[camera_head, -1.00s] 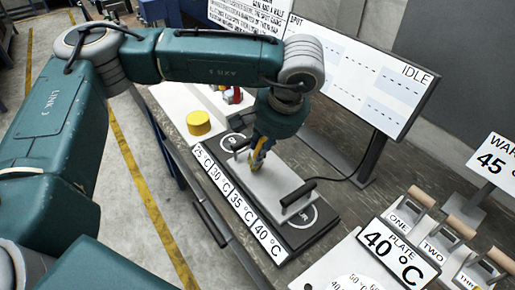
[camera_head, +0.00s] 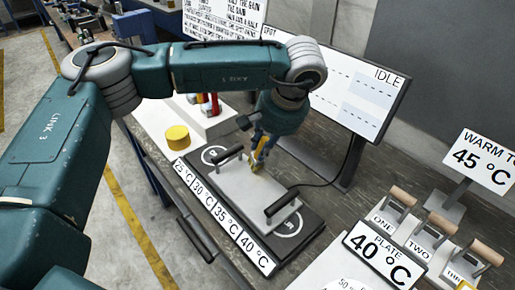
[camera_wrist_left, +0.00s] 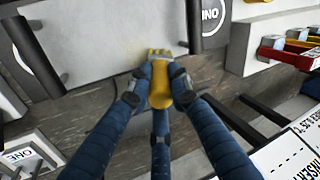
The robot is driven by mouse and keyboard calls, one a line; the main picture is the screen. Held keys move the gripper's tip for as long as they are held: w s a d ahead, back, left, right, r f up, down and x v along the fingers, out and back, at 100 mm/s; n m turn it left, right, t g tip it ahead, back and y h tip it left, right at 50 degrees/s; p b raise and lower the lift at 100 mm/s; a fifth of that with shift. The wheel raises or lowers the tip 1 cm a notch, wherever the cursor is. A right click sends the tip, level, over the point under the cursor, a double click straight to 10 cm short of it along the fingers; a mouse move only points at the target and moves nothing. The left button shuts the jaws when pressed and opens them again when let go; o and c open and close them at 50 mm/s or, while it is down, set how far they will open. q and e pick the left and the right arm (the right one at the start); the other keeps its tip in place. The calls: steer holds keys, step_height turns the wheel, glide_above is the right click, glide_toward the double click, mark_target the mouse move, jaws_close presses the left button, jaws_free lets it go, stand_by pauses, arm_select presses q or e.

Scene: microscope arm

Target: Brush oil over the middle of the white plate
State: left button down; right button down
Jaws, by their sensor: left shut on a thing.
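The white plate (camera_head: 272,187) is a pale rectangular slab with a black handle at each end, lying on a dark base. It fills the upper left of the left wrist view (camera_wrist_left: 95,45). My left gripper (camera_head: 261,150) is over the plate's far side, shut on a yellow brush (camera_wrist_left: 160,90). The brush's bristles are at the plate's long edge in the left wrist view; I cannot tell whether they touch. The fingers partly hide the brush in the head view. No oil can be made out on the plate. My right gripper is not in view.
A yellow round pot (camera_head: 177,137) stands to the left, near red items on a white stand. A temperature strip (camera_head: 222,215) runs along the base's front. A screen reading IDLE (camera_head: 350,85) stands behind. Wooden-handled blocks (camera_head: 440,232) and a "PLATE 40 °C" sign (camera_head: 385,255) are at right.

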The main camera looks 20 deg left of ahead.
arm_select(q)
steer(key=shift+s+a+b, duration=0.2)
steer(key=shift+s+a, duration=0.3)
steer(key=shift+s, duration=0.3)
steer(key=shift+s+a+b, duration=0.15)
steer(key=shift+s+a, duration=0.35)
steer(key=shift+s, duration=0.25)
steer(key=shift+s+a+b, duration=0.35)
steer(key=shift+s+b, duration=0.2)
steer(key=shift+s, duration=0.1)
steer(key=shift+s+a+b, duration=0.3)
steer(key=shift+s+b, duration=0.25)
steer(key=shift+s, duration=0.05)
